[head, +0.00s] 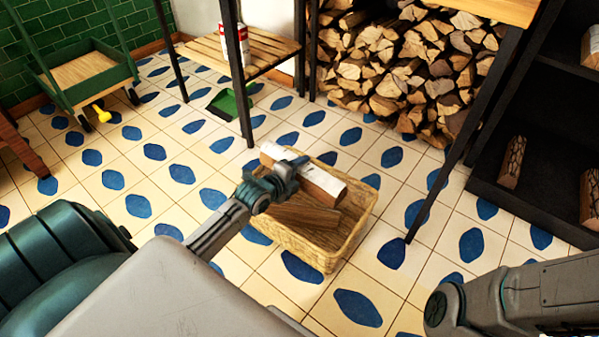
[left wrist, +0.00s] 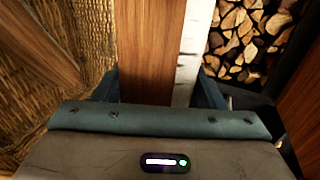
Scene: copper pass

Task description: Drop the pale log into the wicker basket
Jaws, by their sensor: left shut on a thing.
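The pale log (head: 322,186), split wood with white birch bark, is held in my left gripper (head: 287,170) over the wicker basket (head: 297,252). The gripper is shut on the log near its left end. In the left wrist view the log (left wrist: 150,45) runs up between the fingers, with its white bark on the right, and the woven basket wall (left wrist: 35,75) shows at left. A darker brown piece of wood (head: 305,218) lies in the basket below. Whether the pale log touches the basket is hard to tell. My right gripper is out of view; only my right arm shows.
A black-legged table with a slatted shelf (head: 215,55) stands behind the basket. Stacked firewood (head: 420,60) fills the back. A dark shelf unit (head: 530,195) holding logs is at right. A green cart (head: 85,75) stands at left. Tiled floor around the basket is mostly clear.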

